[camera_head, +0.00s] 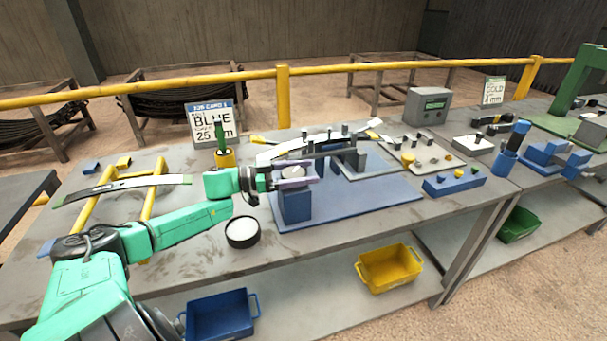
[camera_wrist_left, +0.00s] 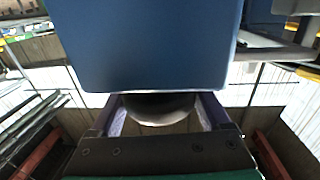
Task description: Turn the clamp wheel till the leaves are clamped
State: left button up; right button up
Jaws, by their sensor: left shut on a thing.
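The clamp stands on a blue base plate (camera_head: 375,205), with its blue block (camera_head: 296,206) at the plate's left end. My left gripper (camera_head: 297,172) is at the top of this block, shut on the clamp wheel. In the left wrist view the rounded grey wheel (camera_wrist_left: 158,108) sits between the fingers of my left gripper (camera_wrist_left: 160,115), partly hidden by the blue block (camera_wrist_left: 145,45). The curved leaves (camera_head: 308,145) lie on the fixture behind the gripper, partly hidden by it. I cannot tell how tightly they are pressed together. My right gripper is not in view.
A curved strip (camera_head: 130,187) rests on a yellow stand at left. A black round dish (camera_head: 242,232) sits in front of my left arm. A job card (camera_head: 210,124) stands behind. A blue peg block (camera_head: 454,182) is to the right. Yellow (camera_head: 390,268) and blue (camera_head: 220,315) bins are below.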

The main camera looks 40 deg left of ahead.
pick_arm(q)
jog(key=o, duration=1.2)
jog(key=shift+s+a, duration=0.4)
jog(key=shift+s, duration=0.05)
jog(key=p+v, duration=0.3)
jog(key=v, duration=1)
jog(key=shift+s+a, duration=0.1)
